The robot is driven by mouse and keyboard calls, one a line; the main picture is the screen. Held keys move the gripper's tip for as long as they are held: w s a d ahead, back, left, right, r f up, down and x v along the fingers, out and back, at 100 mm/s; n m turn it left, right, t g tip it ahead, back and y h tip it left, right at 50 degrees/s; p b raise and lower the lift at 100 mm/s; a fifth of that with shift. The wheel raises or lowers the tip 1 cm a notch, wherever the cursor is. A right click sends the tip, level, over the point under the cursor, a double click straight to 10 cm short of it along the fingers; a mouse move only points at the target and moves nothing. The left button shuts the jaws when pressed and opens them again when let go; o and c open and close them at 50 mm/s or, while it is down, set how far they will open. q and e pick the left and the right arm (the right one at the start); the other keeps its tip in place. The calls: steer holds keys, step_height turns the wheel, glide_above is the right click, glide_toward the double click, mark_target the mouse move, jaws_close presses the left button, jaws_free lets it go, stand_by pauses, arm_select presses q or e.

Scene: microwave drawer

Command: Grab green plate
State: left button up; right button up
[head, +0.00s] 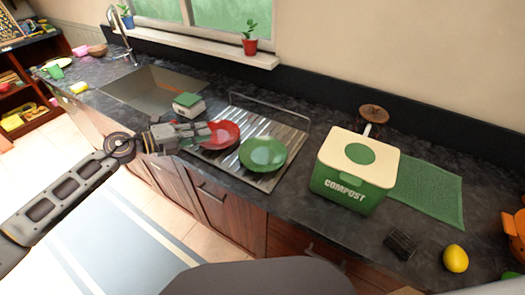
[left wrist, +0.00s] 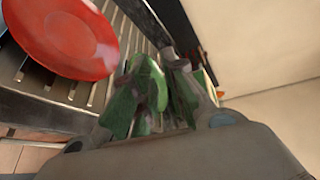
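The green plate (head: 263,153) lies on the right part of a metal drying rack (head: 267,181) on the dark counter. A red plate (head: 228,132) lies to its left on the same rack. My left gripper (head: 208,132), with green finger pads, is at the red plate's left edge, apart from the green plate. In the left wrist view its fingers (left wrist: 165,100) are close together; whether a gap remains is unclear. The red plate (left wrist: 65,35) shows at upper left there, and I cannot make out the green plate. My right gripper is not in view.
A green and cream compost bin (head: 352,170) stands right of the rack, beside a green mat (head: 432,188). A small green-topped box (head: 188,106) stands behind my left gripper. The sink (head: 150,92) is at left. A lemon (head: 455,258) lies at right.

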arm_select(q)
steer(key=s+f+g+y, duration=0.1)
steer(key=s+f+g, duration=0.3)
steer(key=s+f, duration=0.1)
steer(key=shift+f, duration=0.2)
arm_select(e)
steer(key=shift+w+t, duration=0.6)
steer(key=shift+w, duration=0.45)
arm_select(q)
steer(key=shift+d, duration=0.1)
steer(key=shift+x, duration=1.2)
steer(key=shift+p+x, duration=0.7)
steer(key=shift+x, duration=2.3)
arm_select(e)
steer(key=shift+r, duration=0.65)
arm_select(q)
steer(key=shift+f, duration=0.2)
